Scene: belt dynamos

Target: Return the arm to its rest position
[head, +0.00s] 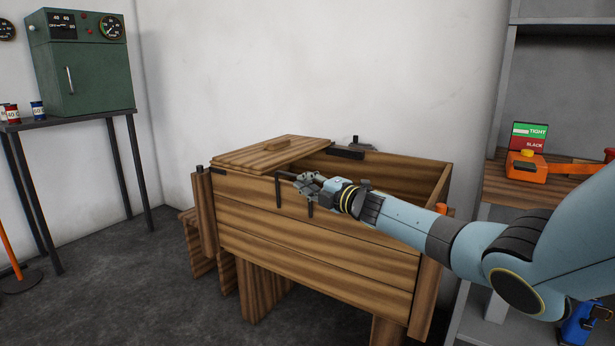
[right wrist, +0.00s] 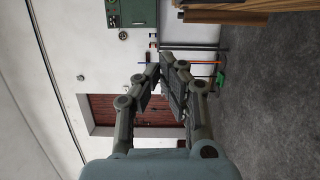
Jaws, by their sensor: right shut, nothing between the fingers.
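My right arm (head: 405,215) comes in from the right in the head view. Its gripper (head: 300,181) is at the front upper edge of a wooden chest, near the edge of a wooden lid. In the right wrist view the gripper (right wrist: 168,72) has its fingers drawn together at the tips with nothing between them. I cannot tell whether it touches the chest. The wooden chest (head: 310,245) has its lid (head: 270,155) lying over the left part of its top, and the right part is uncovered. My left gripper is not in view.
A green cabinet (head: 95,80) with dials stands on a dark-legged table (head: 65,122) at the left, beside small cans (head: 38,110). A shelf (head: 540,190) at the right holds an orange device (head: 540,165) with a TIGHT/SLACK sign (head: 528,137). Grey floor (head: 130,275) is open at left.

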